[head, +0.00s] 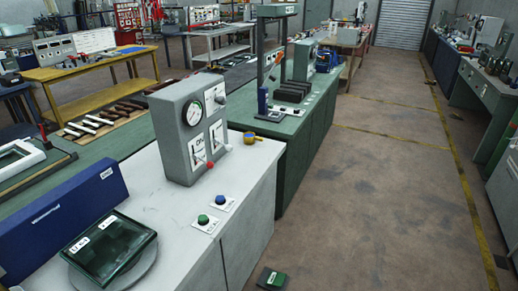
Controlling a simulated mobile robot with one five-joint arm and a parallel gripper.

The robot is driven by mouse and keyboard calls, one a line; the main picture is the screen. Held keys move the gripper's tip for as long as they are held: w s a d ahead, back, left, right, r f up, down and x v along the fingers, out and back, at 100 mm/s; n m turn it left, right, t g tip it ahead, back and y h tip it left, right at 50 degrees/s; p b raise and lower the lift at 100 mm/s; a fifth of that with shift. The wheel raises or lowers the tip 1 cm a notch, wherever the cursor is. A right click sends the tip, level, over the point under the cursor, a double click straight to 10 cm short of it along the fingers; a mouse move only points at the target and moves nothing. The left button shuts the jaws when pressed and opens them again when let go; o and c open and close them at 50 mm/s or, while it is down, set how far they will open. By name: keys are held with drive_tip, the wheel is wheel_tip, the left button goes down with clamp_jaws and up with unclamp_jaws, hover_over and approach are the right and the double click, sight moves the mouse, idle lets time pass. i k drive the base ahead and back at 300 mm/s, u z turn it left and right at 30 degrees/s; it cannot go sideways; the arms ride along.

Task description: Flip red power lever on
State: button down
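A grey control box (178,143) stands upright on the white-topped bench in the middle of the head view. Its front has two pale lever plates side by side. A red lever knob (210,164) sits low on the left plate (199,152), below a small label that seems to read "ON". The lever appears to point down and outward. A white lever knob (229,148) sits on the right plate. A round gauge (194,114) is above the left plate. My gripper is not in view.
Green and blue buttons (203,219) lie in front of the box on the white bench (165,225). A dark screen device (108,252) and blue case (62,225) are at left. The floor (370,210) right is mostly clear.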

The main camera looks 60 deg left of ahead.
sight(209, 165)
drive_tip(key=u, duration=0.05)
drive_tip(key=i, duration=2.15)
drive_tip(key=u, duration=4.4)
drive_tip(key=i, duration=1.05)
drive_tip(key=z, duration=0.1)
